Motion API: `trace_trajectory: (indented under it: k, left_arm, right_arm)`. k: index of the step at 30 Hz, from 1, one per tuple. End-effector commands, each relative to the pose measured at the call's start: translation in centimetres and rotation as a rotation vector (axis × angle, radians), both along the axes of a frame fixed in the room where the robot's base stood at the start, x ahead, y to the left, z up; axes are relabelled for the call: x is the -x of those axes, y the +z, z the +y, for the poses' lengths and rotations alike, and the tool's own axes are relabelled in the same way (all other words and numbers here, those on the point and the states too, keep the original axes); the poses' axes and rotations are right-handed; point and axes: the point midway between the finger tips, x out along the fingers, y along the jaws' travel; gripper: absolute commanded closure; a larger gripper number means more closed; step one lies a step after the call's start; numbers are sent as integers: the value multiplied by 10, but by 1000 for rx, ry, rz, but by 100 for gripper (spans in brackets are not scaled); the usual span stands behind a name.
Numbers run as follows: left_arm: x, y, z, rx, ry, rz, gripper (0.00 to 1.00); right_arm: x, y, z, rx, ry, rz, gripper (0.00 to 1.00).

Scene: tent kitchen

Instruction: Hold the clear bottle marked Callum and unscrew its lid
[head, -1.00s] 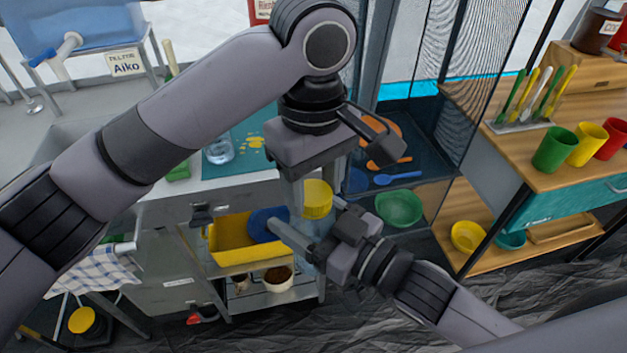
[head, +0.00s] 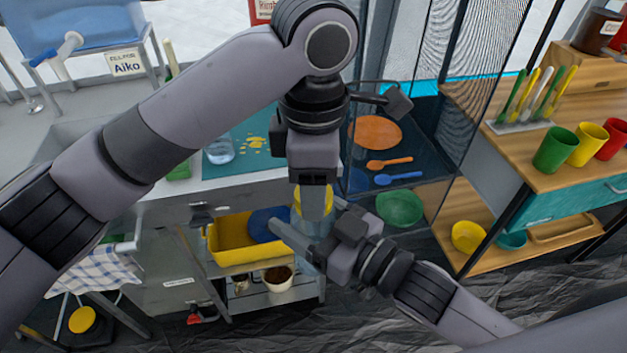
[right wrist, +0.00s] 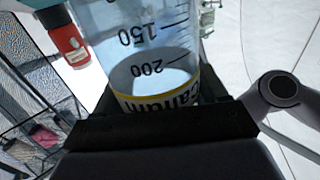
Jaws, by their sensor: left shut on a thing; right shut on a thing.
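The clear bottle (head: 316,256) is upright in front of the counter. Its yellow lid (head: 297,200) is at the top, mostly covered by my left gripper (head: 314,208), which points straight down and is shut on it. My right gripper (head: 302,244) comes from the lower right and is shut on the bottle's body. In the right wrist view the bottle (right wrist: 140,40) shows black marks 150 and 200. A yellow-edged name band (right wrist: 165,103) reads part of "Callum". The lid is out of that view.
A yellow bin (head: 228,240) and blue disc (head: 268,224) are just behind the bottle. A mesh cabinet holds an orange plate (head: 376,132), spoons and a green bowl (head: 399,207). Cups (head: 555,150) stand on the right shelf.

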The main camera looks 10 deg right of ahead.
Motion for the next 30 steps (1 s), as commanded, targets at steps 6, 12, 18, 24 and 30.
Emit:
trace_trajectory:
  k: [6, 12, 18, 24, 30]
  left_arm:
    - [0, 0, 0, -1, -1, 0, 24]
    - [0, 3, 0, 0, -4, 0, 24]
    - [0, 28, 0, 0, -4, -3, 24]
    - [0, 44, 0, 0, -4, 1, 28]
    - [1, 46, 0, 0, -68, 1, 28]
  right_arm:
    - [0, 0, 0, 0, 0, 0, 100]
    - [0, 0, 0, -1, -1, -1, 100]
    - [-1, 0, 0, -1, -1, -1, 100]
    - [-1, 0, 0, -1, -1, -1, 100]
    - [-1, 1, 0, -1, -1, -1, 100]
